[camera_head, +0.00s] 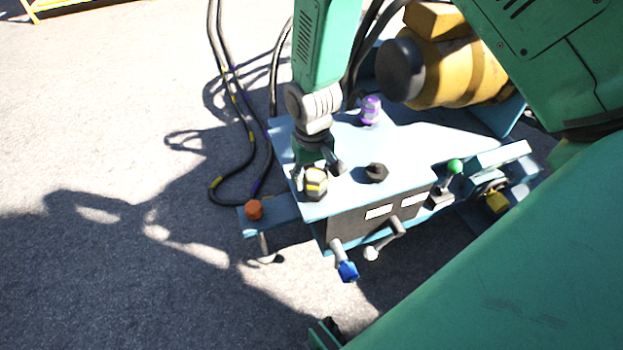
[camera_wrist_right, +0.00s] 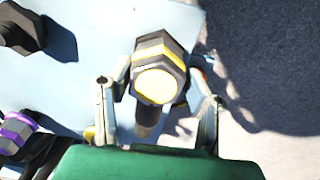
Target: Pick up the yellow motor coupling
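The yellow motor coupling (camera_head: 316,183) is a dark hexagonal piece with a yellow band and a pale yellow end face. It is at the front left corner of the light blue bench top (camera_head: 345,190). My right gripper (camera_head: 319,174) reaches down over it, with one finger on each side. In the right wrist view the coupling (camera_wrist_right: 160,75) sits between the two fingers (camera_wrist_right: 158,90). The fingers look spread, with a gap to the coupling in the head view; contact at the hidden fingertips cannot be seen. My left gripper is not in view.
A purple-banded coupling (camera_head: 369,109) and a black hexagonal piece (camera_head: 376,172) stand on the bench. An orange knob (camera_head: 253,209), a blue-ended handle (camera_head: 346,269) and a green-knobbed lever (camera_head: 453,168) surround it. A yellow motor (camera_head: 455,75) lies behind. Black cables (camera_head: 238,110) hang at the left.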

